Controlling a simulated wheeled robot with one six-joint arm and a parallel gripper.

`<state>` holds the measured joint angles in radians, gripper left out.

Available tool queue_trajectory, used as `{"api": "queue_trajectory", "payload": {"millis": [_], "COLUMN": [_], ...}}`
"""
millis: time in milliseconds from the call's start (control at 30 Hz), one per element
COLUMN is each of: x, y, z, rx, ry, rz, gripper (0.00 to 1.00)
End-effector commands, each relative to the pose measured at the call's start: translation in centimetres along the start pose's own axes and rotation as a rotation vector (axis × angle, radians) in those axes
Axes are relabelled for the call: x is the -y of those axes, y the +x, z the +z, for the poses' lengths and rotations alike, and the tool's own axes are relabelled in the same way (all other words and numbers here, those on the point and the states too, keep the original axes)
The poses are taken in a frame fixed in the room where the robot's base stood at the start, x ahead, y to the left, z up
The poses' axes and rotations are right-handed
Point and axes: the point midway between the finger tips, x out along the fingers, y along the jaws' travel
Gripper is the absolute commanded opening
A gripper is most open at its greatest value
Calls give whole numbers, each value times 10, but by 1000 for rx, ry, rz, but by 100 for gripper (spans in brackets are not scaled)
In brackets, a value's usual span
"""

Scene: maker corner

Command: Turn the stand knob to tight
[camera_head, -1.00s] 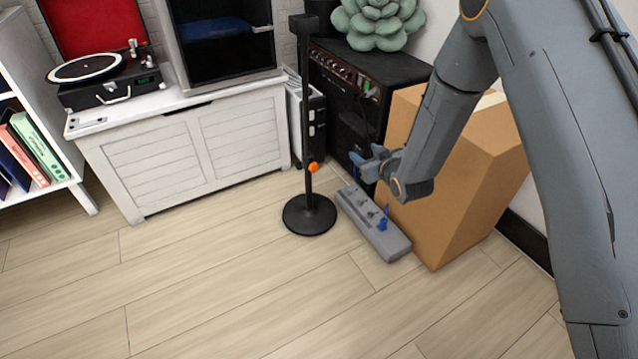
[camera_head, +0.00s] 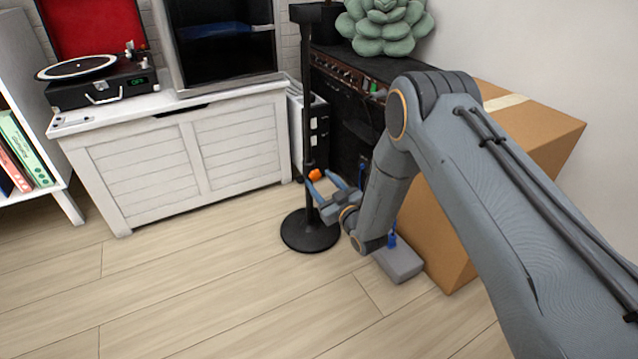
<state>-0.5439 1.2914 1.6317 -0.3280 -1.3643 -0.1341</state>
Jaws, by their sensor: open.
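The black stand (camera_head: 308,110) rises from a round black base (camera_head: 310,236) on the floor. Its orange knob (camera_head: 315,175) sticks out low on the pole, on the right side. My gripper (camera_head: 334,181) is open, with its blue-grey fingers spread close to the knob. The left fingertip is beside or just below the knob; whether it touches cannot be told. Nothing is held between the fingers. The knob's turned position cannot be read at this size.
A grey pedal board (camera_head: 402,264) with a blue part lies on the floor, partly hidden behind my arm. A cardboard box (camera_head: 540,130) stands to the right. A black amplifier (camera_head: 345,100) and a white cabinet (camera_head: 140,165) stand behind. The floor in front is clear.

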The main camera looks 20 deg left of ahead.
Motion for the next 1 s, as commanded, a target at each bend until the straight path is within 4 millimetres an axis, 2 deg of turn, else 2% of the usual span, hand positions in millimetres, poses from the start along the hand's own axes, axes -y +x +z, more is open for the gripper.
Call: {"api": "queue_trajectory", "payload": {"millis": [200,467,533,733,1000], "x": [0,0,0,0,0], "y": [18,20,20,20,20], "z": [0,0,0,0,0], "rx": [-1,1,1,1,1], "ry": [1,1,1,1,24], "rz": [0,0,0,0,0], "gripper": [48,48,41,8,7]}}
